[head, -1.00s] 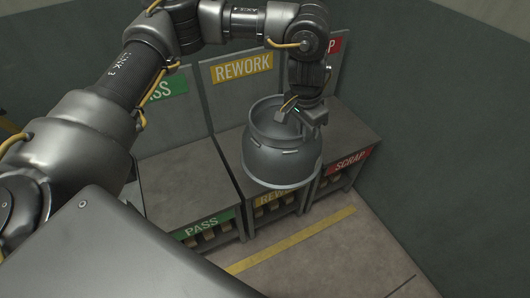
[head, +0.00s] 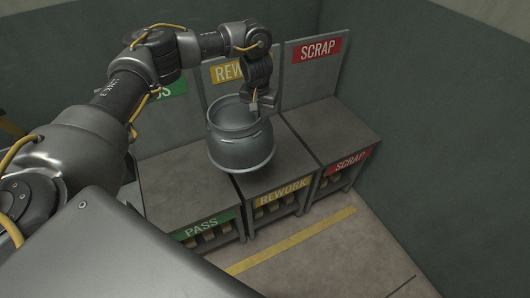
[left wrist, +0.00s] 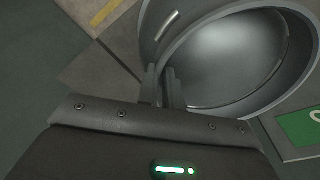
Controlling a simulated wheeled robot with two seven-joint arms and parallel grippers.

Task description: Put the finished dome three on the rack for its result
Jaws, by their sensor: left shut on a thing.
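The dome (head: 240,148) is a grey, open-topped metal shell with small slots or lugs on its side. My left gripper (head: 256,107) is shut on its rim at the back right. In the left wrist view the two fingers (left wrist: 162,88) pinch the wall of the dome (left wrist: 225,62), whose hollow inside shows. In the head view the dome is upright over the seam between the PASS rack (head: 180,195) and the REWORK rack (head: 290,160). It seems to hang above them, but the gap under it is hard to judge. My right gripper is out of view.
The SCRAP rack (head: 335,135) stands at the right with a bare top. The visible tops of the PASS and REWORK racks are clear. Upright sign boards stand behind the racks. A yellow line (head: 290,240) crosses the floor in front.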

